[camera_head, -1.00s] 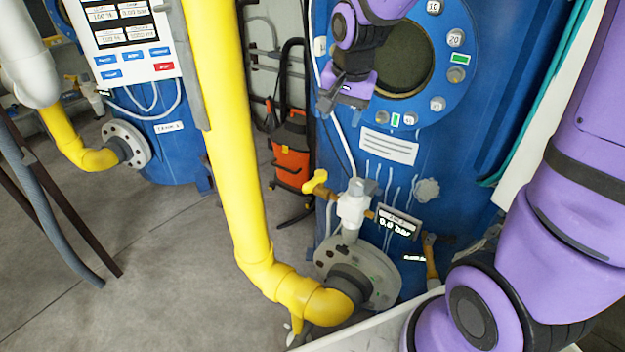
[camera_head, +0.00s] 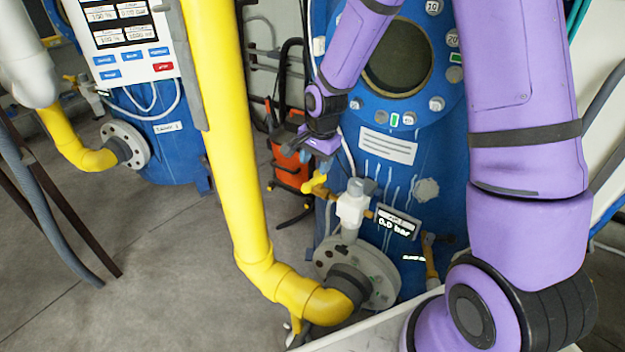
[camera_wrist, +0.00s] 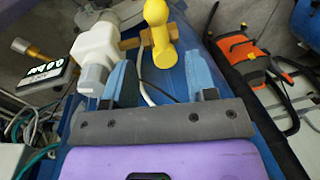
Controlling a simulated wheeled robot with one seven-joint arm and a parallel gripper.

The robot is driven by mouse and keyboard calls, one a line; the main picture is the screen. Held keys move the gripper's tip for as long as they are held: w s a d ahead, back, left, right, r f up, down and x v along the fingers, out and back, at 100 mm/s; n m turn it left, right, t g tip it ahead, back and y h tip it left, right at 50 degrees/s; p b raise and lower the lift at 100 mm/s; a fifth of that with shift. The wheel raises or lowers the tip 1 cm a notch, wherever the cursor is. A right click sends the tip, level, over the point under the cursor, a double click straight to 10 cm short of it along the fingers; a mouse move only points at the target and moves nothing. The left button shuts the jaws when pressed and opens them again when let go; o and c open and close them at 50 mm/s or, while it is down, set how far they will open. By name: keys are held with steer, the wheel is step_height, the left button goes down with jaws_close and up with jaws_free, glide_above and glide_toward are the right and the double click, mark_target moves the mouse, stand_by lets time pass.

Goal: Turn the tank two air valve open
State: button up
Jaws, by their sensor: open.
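The air valve's yellow handle (camera_head: 316,183) sticks out to the left of a white valve body (camera_head: 350,208) low on the blue tank (camera_head: 445,185). A small display (camera_head: 397,223) beside it reads 0.0 bar. My gripper (camera_head: 316,155) is just above the handle, pointing down. In the wrist view, my gripper (camera_wrist: 157,66) is open, its two blue fingers apart and empty. The yellow handle (camera_wrist: 158,35) lies just beyond the fingertips, roughly in line with the gap. The white valve body (camera_wrist: 98,45) is ahead of the left finger. I cannot tell whether anything touches.
A thick yellow pipe (camera_head: 228,150) runs down left of the valve to a grey flange (camera_head: 375,277). An orange device (camera_head: 291,168) stands on the floor behind the gripper. A control panel (camera_head: 128,35) and another blue tank (camera_head: 172,150) are at left.

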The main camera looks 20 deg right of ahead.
mark_target(312, 180)
steer(key=f, duration=0.6)
steer(key=shift+w+a+f, duration=0.3)
steer(key=shift+w+f, duration=0.1)
jaws_close()
